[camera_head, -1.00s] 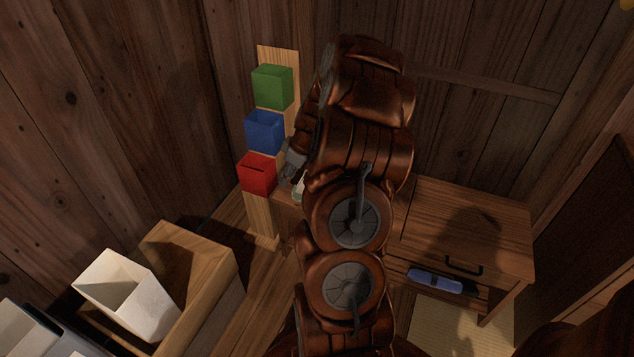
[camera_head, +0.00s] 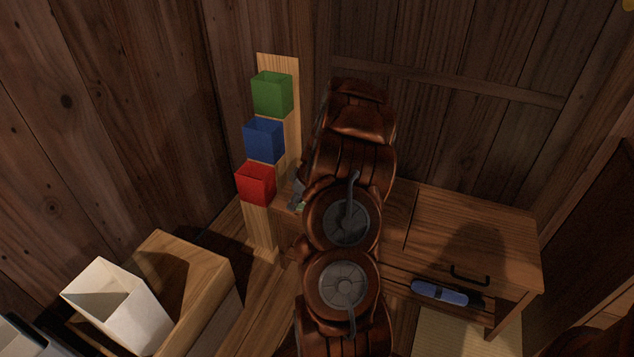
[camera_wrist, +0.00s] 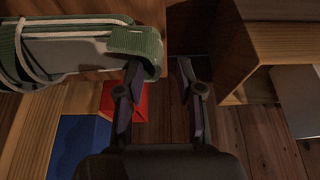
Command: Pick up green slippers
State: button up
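The green slippers (camera_wrist: 135,43), green and grey with pale edges, lie at the top left of the wrist view, by a wooden surface. In the head view only a small pale green bit (camera_head: 301,207) shows beside my arm. My gripper (camera_wrist: 160,70) is open in the wrist view, its two fingers apart. The left fingertip is at the near edge of the slippers' rounded green end; I cannot tell if it touches. The right finger is clear of them. In the head view my arm hides most of the gripper and slippers.
Red (camera_head: 256,186), blue (camera_head: 264,139) and green (camera_head: 272,94) boxes sit on an upright board left of my arm. A wooden table (camera_head: 480,235) with a blue object (camera_head: 440,293) on its lower shelf stands right. A white bin (camera_head: 112,305) is lower left.

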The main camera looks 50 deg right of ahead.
jog(key=shift+w+f, duration=0.1)
jog(key=shift+f, duration=0.05)
grip_shut()
dwell(0.4)
